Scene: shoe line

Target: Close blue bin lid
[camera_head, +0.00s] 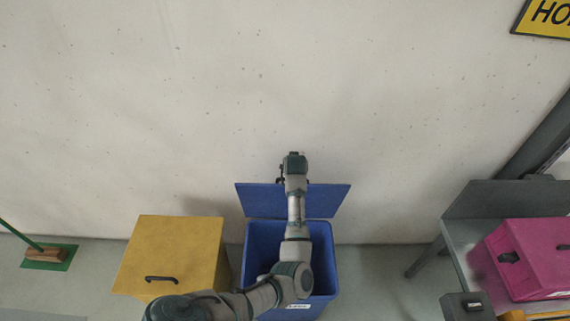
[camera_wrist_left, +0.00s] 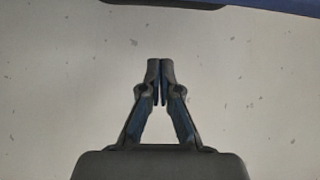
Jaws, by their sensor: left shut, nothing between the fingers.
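The blue bin (camera_head: 262,245) stands against the wall in the head view, with its lid (camera_head: 262,198) raised open behind it. My left arm reaches over the bin. My left gripper (camera_head: 282,178) is at the lid's upper edge, and its fingers are hard to see there. In the left wrist view my left gripper (camera_wrist_left: 160,64) is shut and empty, with bare wall behind it. A dark blue edge, likely the lid (camera_wrist_left: 285,6), shows at the top of that view. I cannot tell if the gripper touches the lid. My right gripper is not in view.
A yellow bin (camera_head: 175,250) with a closed lid stands just left of the blue bin. A grey table (camera_head: 462,240) with a pink box (camera_head: 530,258) is at the right. The concrete wall is close behind.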

